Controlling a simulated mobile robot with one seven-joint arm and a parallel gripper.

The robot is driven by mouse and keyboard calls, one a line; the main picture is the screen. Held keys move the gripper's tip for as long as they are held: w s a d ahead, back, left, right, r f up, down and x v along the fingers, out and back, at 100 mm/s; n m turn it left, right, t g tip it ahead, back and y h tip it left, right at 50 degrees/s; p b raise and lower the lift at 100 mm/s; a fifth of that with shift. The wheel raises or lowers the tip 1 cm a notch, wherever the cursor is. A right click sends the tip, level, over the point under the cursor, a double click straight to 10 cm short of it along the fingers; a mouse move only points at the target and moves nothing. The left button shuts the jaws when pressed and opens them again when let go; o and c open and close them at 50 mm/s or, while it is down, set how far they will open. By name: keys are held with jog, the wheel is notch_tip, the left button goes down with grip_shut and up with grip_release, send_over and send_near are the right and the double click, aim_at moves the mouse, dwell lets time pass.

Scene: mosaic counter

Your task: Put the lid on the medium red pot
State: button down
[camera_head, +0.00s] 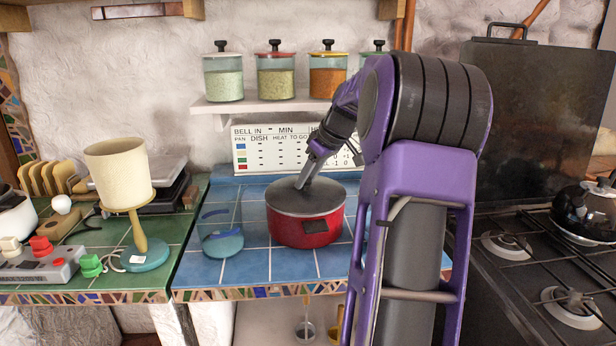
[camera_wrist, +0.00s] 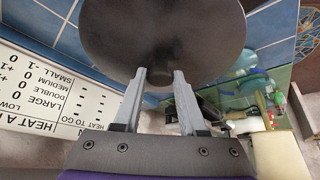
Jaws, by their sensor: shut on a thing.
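The red pot (camera_head: 306,230) stands upright on the blue tiled counter, with a dark handle on its front side. The dark grey round lid (camera_head: 304,199) is over the pot's top and hides its opening. I cannot tell whether it rests fully on the rim. In the wrist view my gripper's two grey fingers (camera_wrist: 159,76) meet the lid (camera_wrist: 165,35), whose dark disc hides the pot. The part between the fingertips is hard to see.
A glass (camera_head: 221,232) with blue in it stands just left of the pot. A white chart board (camera_head: 270,152) is behind it. A shelf (camera_head: 262,106) with several jars hangs above. A beige lamp (camera_head: 120,172) is at left, the stove (camera_head: 545,260) at right.

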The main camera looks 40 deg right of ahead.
grip_release()
dwell(0.4)
jog(key=shift+r, duration=0.1)
jog(key=shift+r+p, duration=2.7)
jog(key=shift+r, duration=0.8)
